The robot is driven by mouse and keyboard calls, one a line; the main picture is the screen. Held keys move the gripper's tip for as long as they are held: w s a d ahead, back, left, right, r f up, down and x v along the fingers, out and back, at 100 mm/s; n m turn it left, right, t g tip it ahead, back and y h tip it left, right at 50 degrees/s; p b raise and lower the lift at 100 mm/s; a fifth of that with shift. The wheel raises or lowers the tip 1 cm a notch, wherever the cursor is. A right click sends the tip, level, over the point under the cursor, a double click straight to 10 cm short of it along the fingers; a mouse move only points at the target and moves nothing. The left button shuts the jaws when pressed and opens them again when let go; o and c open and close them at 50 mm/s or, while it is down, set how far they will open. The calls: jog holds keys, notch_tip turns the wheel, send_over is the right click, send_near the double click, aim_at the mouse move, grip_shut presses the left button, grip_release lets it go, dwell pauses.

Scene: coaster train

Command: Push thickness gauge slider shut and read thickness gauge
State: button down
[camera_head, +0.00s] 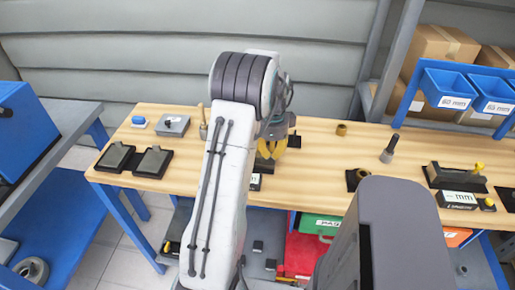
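My gripper (271,148), with yellow fingers, is over the middle of the wooden bench, partly behind my white arm. Its fingertips are close to a dark device, and I cannot tell whether they touch it. A small "mm" display (255,183) shows just in front of the fingers, partly hidden by my arm. Another black device (455,178) with a yellow knob stands at the right of the bench, with a white "mm" display (458,200) in front. I cannot tell which one is the thickness gauge. The slider and any reading are not legible.
Two black trays (152,161) and a grey box (173,125) stand at the bench's left. A grey-tipped tool (389,149) and a dark block (355,178) are right of centre. Blue bins (447,88) hang at the upper right. Bare wood (320,165) lies right of my gripper.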

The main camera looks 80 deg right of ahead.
jog(key=shift+w, duration=1)
dwell(0.4)
jog(key=shift+r, duration=0.15)
jog(key=shift+r+p, duration=0.85)
jog(key=shift+r, duration=0.15)
jog(key=shift+s+r+p, duration=0.25)
jog(key=shift+r+p, duration=0.25)
jog(key=shift+r, duration=0.15)
jog(key=shift+s+r+p, duration=0.25)
jog(key=shift+r+p, duration=0.2)
jog(key=shift+r, duration=0.15)
jog(key=shift+s+r+p, duration=0.25)
jog(key=shift+r+p, duration=0.25)
jog(key=shift+r, duration=0.15)
notch_tip(320, 180, up, 12)
